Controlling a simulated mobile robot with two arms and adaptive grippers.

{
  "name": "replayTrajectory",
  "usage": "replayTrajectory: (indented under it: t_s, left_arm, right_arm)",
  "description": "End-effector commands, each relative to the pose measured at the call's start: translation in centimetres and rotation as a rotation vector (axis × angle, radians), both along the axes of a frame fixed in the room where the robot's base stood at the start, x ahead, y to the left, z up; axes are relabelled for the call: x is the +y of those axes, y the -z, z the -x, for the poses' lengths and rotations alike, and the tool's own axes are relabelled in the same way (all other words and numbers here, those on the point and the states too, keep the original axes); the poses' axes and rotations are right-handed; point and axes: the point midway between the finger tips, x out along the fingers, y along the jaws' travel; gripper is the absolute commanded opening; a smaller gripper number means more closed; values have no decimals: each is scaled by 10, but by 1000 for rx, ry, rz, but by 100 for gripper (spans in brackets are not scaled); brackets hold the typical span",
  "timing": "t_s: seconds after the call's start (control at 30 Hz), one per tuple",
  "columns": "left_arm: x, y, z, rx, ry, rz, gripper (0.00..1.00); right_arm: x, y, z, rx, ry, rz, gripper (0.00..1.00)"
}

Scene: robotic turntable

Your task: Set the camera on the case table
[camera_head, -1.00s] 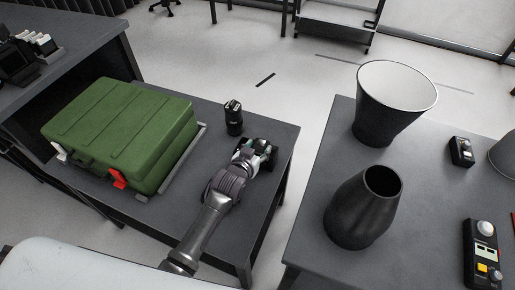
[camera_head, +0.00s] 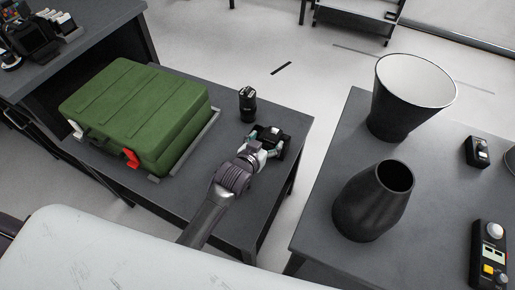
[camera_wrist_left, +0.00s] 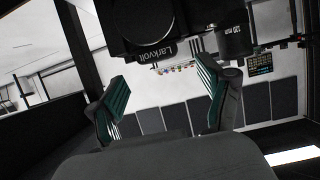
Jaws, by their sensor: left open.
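The black camera (camera_head: 271,135) is on the right part of the grey case table (camera_head: 290,122), to the right of the green case. In the left wrist view the camera body (camera_wrist_left: 150,30), lettered "Larkvolt", shows beyond the fingertips. My left gripper (camera_head: 262,150) is just in front of the camera on the near side. Its two teal-padded fingers (camera_wrist_left: 162,92) are spread apart with nothing between them. The camera's underside is hard to see. My right gripper is not in view.
A green case (camera_head: 140,112) with a red latch fills the table's left part. A black lens (camera_head: 247,104) stands behind the camera, also seen in the left wrist view (camera_wrist_left: 234,38). Another table at right holds a dark vase (camera_head: 370,202) and a white-lined pot (camera_head: 408,105).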

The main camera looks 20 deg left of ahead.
Motion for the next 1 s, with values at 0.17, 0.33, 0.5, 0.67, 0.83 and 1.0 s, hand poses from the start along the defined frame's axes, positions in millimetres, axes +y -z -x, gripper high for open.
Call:
replayTrajectory:
  t_s: [0.17, 0.33, 0.5, 0.67, 0.83, 1.0]
  left_arm:
    - [8, -15, 38, 2, 0, 0, 79]
    - [12, -26, 63, 1, 0, 0, 79]
    - [15, -31, 74, 1, 0, 0, 79]
    - [15, -32, 76, 1, 0, -1, 79]
    - [15, -32, 76, 0, 0, 0, 79]
    - [15, -32, 75, 0, 0, 0, 79]
  right_arm:
    - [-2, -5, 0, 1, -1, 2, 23]
    - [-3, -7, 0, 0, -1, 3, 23]
    - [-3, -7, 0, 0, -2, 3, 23]
    - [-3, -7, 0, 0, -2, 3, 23]
    - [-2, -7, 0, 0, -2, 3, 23]
    - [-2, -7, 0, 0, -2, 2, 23]
